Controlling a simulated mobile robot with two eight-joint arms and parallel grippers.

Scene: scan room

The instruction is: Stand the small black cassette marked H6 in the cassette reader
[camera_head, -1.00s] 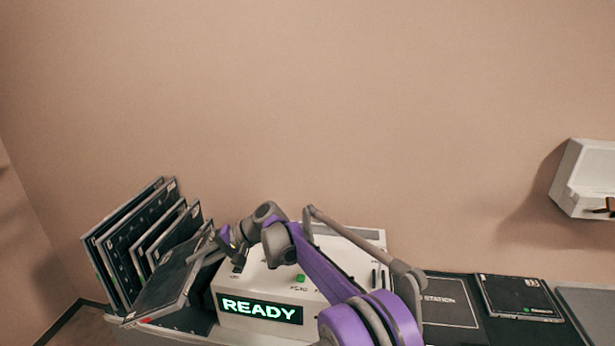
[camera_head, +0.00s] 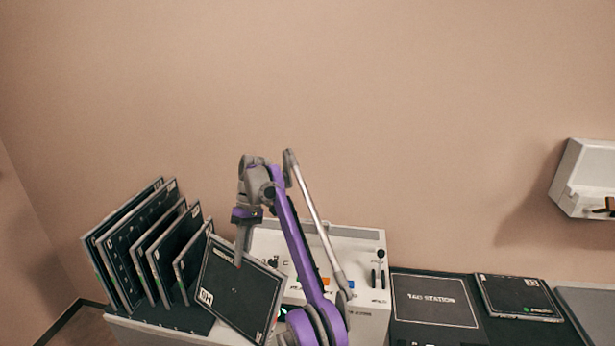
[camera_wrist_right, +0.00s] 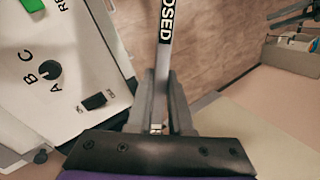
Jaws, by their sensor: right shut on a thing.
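My right gripper (camera_head: 240,256) is shut on the top edge of a black cassette (camera_head: 238,293) with a pale rim. The cassette hangs tilted in front of the white console (camera_head: 355,277). In the right wrist view, the fingers (camera_wrist_right: 162,100) clamp the cassette's thin edge (camera_wrist_right: 165,48), which bears letters ending in "OSED". The console, seemingly the reader, also shows in that view (camera_wrist_right: 60,105), with an A-B-C knob and a green button. The cassette and my arm hide much of the console's front. My left gripper is out of view.
A rack (camera_head: 165,317) of several upright black cassettes (camera_head: 150,245) stands close left of the held one. To the right lie a dark tag station mat (camera_head: 433,302) and a flat cassette (camera_head: 515,294) with a green mark. A white box (camera_head: 590,178) hangs on the wall.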

